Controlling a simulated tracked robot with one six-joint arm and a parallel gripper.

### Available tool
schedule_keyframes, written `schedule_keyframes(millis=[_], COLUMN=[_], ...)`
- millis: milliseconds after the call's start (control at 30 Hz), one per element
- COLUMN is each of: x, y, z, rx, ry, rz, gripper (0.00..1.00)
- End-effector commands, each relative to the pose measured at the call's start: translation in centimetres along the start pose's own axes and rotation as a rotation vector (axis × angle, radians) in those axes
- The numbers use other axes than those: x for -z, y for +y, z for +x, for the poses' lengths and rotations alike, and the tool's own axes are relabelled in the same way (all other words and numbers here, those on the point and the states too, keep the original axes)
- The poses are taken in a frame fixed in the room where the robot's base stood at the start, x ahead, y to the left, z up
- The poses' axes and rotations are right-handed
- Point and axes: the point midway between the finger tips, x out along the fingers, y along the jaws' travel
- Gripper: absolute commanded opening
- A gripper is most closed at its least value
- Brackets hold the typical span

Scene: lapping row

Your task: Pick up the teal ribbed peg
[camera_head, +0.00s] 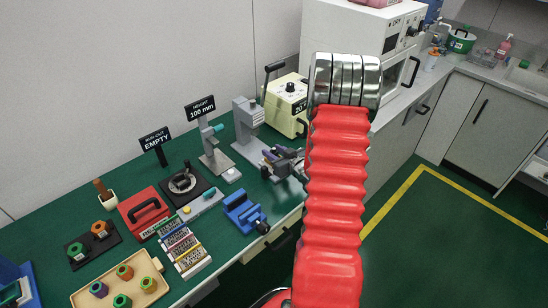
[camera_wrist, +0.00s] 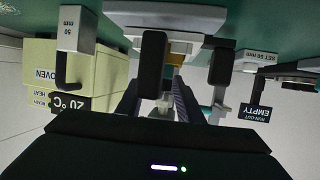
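I cannot pick out the teal ribbed peg with certainty. A small teal piece (camera_head: 209,194) lies on a grey strip in front of the black plate; its ribs are too small to tell. My gripper shows in the wrist view (camera_wrist: 187,65) with its two dark fingers apart and no peg visible between them. It faces a pale grey stand, which stands on the bench in the head view (camera_head: 248,125). In the head view my red arm hides part of the bench's right end.
A tan tray (camera_head: 130,289) with several hexagonal pegs is at the front left. A red case (camera_head: 145,212), blue vise (camera_head: 244,212) and height gauge (camera_head: 212,150) stand on the green bench. A cream oven (camera_head: 286,105) is behind. Green floor is open at right.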

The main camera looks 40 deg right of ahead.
Motion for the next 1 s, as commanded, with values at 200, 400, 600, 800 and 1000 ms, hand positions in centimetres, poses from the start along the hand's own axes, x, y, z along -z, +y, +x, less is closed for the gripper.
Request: schedule_keyframes(millis=[200,400,600,800,1000], x=[0.00,0.00,0.02,0.04,0.66], y=[0.01,0.02,0.03,0.03,0.04], z=[-0.01,-0.02,-0.02,-0.02,-0.22], rx=[0.000,0.000,0.000,0.000,0.000], ry=[0.000,0.000,0.000,0.001,0.001], rz=[0.000,0.000,0.000,0.000,-0.001], gripper=[0.18,0.04,0.00,0.00,0.00])
